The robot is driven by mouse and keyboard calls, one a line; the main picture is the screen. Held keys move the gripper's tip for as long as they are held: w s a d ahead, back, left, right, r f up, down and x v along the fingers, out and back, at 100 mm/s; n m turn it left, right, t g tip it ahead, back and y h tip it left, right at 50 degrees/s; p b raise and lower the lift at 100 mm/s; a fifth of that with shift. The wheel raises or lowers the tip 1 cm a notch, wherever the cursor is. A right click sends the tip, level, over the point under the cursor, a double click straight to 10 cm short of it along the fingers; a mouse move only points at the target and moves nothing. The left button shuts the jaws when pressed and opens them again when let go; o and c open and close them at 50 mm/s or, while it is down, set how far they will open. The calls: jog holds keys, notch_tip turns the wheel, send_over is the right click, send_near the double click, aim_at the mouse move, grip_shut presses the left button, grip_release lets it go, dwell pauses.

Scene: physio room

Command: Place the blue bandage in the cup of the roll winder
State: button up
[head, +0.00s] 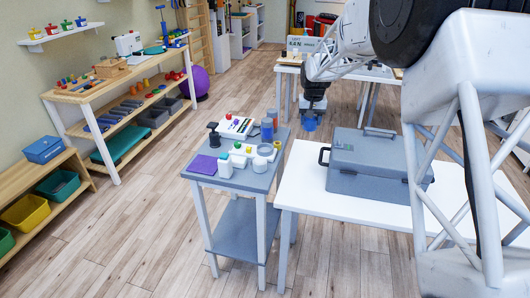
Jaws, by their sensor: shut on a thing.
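My gripper (312,111) hangs in the upper middle of the head view, beyond and to the right of the small grey table. It is shut on the blue bandage (310,125), which shows as a small bright blue piece below the fingers, apart from the tabletop. I cannot surely tell which thing is the roll winder. A white device with red and green parts (237,127) stands at the back of the grey table. A white round cup-like thing (265,151) stands near its right side. The inside of any winder cup is too small to make out.
A large grey case (375,168) stands on the white table (310,188).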

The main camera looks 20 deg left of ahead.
jog(key=s+a+f+n, duration=0.2)
jog(key=s+a, duration=0.4)
jog(key=a, duration=0.3)
jog(key=s+f+n, duration=0.4)
jog(key=s+f, duration=0.1)
jog(key=s, duration=0.5)
jog(key=shift+s+a+n, duration=0.15)
jog(key=shift+a+n, duration=0.15)
jog(key=shift+a, duration=0.15)
jog(key=shift+f, duration=0.1)
jog(key=w+a, duration=0.2)
jog(key=w, duration=0.2)
jog(key=w+a+f, duration=0.1)
jog(key=w+a, duration=0.1)
jog(key=w, duration=0.3)
jog(key=w+a, duration=0.3)
jog(key=w, duration=0.2)
jog(key=shift+w+f, duration=0.2)
jog(key=shift+f, duration=0.05)
